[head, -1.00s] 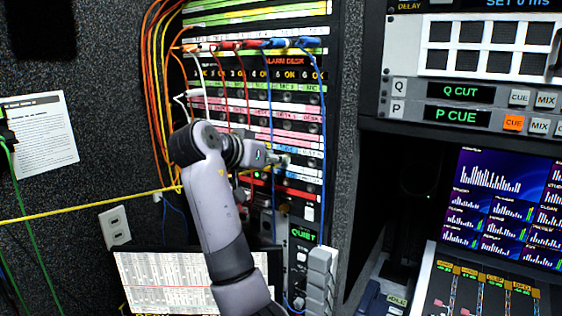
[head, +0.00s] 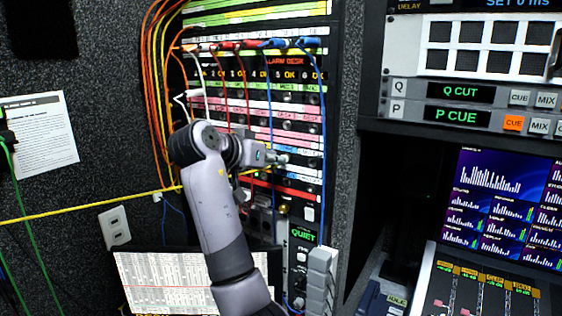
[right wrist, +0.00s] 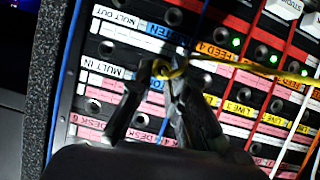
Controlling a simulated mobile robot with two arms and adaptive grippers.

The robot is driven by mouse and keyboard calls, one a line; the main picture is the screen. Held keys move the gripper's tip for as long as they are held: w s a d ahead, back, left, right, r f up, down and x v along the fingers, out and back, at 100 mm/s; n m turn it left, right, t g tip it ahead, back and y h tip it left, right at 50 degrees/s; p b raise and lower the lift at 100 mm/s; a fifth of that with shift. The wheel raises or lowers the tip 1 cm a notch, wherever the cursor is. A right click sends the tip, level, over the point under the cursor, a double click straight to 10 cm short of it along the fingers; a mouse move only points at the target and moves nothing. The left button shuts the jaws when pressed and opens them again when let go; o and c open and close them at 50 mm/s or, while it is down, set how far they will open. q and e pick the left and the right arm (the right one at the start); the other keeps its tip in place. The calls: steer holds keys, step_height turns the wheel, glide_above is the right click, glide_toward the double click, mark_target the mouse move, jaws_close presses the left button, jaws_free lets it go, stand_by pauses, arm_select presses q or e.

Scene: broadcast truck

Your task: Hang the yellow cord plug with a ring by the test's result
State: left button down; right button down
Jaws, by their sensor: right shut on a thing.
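My right gripper (head: 278,160) is shut on the yellow cord plug, close in front of the lower rows of the patch panel (head: 318,150). In the right wrist view my right gripper (right wrist: 165,85) has its fingertips at the yellow cord's looped end (right wrist: 168,72), near the MULT OUT and MULT IN rows. The plug is mostly hidden by the fingers; I cannot tell whether its tip touches a socket. The yellow cord (head: 95,206) runs taut from the left edge to behind my arm. The alarm desk row (head: 285,76) shows OK readings.
Red and blue cords (head: 323,130) hang down the panel's front. Orange cords (head: 150,80) bundle at its left. A small display reads QUIET (head: 303,236). A printed sheet (head: 40,135) and a white wall plate (head: 114,226) are left; a monitor (head: 505,205) and console stand right.

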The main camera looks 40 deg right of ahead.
steer(key=shift+s+a, duration=0.35)
steer(key=shift+a, duration=0.45)
steer(key=shift+s+a, duration=0.3)
steer(key=shift+a, duration=0.5)
stand_by(1.1)
steer(key=shift+s+a, duration=0.3)
steer(key=shift+a, duration=0.45)
steer(key=shift+s+a, duration=0.3)
steer(key=shift+a, duration=0.4)
steer(key=shift+s+a, duration=0.3)
steer(key=shift+a, duration=0.4)
steer(key=shift+s+a, duration=0.3)
steer(key=shift+a, duration=0.4)
